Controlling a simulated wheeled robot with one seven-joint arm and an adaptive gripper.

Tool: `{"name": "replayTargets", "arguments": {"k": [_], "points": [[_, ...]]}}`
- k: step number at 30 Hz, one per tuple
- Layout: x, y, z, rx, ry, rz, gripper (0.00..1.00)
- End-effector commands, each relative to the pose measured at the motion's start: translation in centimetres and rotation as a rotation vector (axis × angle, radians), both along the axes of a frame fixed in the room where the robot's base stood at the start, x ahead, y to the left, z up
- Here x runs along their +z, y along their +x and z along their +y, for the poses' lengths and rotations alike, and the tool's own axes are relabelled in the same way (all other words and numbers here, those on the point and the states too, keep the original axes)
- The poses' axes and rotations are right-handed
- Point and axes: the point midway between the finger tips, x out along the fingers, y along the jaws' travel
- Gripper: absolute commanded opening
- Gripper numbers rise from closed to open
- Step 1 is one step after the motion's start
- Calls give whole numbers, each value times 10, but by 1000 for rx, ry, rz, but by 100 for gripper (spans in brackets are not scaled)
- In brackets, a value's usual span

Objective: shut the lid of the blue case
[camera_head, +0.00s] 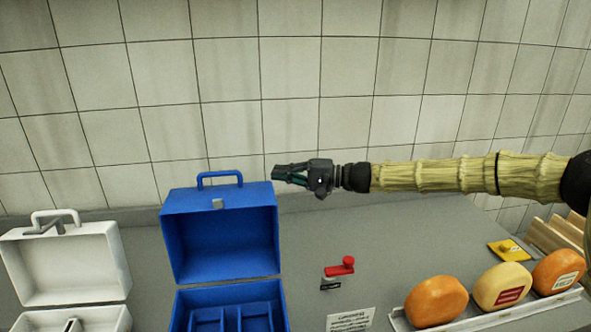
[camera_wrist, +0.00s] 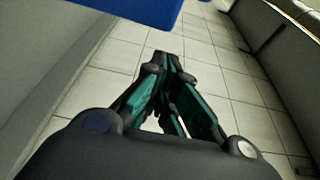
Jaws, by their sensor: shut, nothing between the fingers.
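The blue case (camera_head: 229,302) stands on the grey table at the front left with its lid (camera_head: 222,240) raised. The lid has a handle on its top edge and leans upright at the back of the case. The inside of the case shows dividers. My gripper (camera_head: 276,174) is shut and empty. In the head view it points left, just to the right of the lid's upper right corner, and I cannot tell its depth against the lid. In the wrist view the fingers (camera_wrist: 168,62) are together, and a blue edge (camera_wrist: 140,8) shows at the top of the picture.
A white case (camera_head: 70,265) with its lid open stands to the left. A red handle (camera_head: 341,267), a printed card (camera_head: 350,320), and cheese wheels (camera_head: 436,301) on a white tray lie to the right. A yellow item (camera_head: 508,251) lies farther back. A tiled wall (camera_head: 290,80) stands behind.

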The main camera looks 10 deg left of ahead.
Motion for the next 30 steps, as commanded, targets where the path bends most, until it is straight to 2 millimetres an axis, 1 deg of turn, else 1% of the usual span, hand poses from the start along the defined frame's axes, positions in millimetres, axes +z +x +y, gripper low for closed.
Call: {"name": "replayTargets", "arguments": {"k": [1, 5, 7, 10, 14, 22, 30], "points": [[-4, 3, 8, 1, -3, 6, 0], [-7, 7, 22, 1, -2, 10, 0], [-4, -1, 16, -2, -2, 8, 0], [0, -15, 13, -1, -1, 4, 0], [0, -27, 9, -2, -2, 2, 0], [-7, -29, 8, -1, -2, 9, 0], [-7, -29, 6, -3, -2, 9, 0]]}}
